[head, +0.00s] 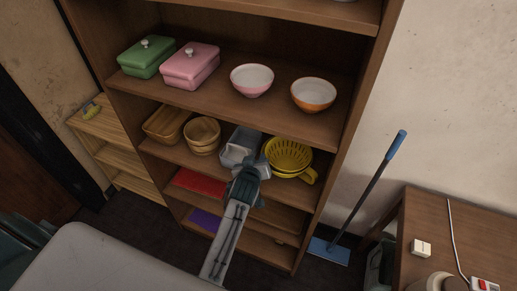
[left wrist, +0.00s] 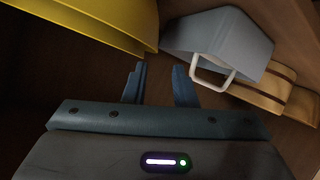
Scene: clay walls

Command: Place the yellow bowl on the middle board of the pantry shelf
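A yellow bowl-shaped vessel (head: 288,153) with slots and a handle, like a colander, stands on the shelf board (head: 222,171) with the baskets. It is the only yellow bowl-like thing I see. Its smooth yellow side (left wrist: 100,20) fills the upper left of the left wrist view. My left gripper (head: 262,162) reaches in at this board, between the yellow vessel and a grey bin. In the left wrist view my left gripper (left wrist: 157,72) has its fingers apart with nothing between them. My right gripper is not in view.
The grey bin (head: 238,146), with a pale handle (left wrist: 212,80), is close to my left gripper. Wooden baskets (head: 202,133) stand farther left. Lidded boxes and two bowls (head: 313,94) fill the board above. Red (head: 200,182) and purple items lie below.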

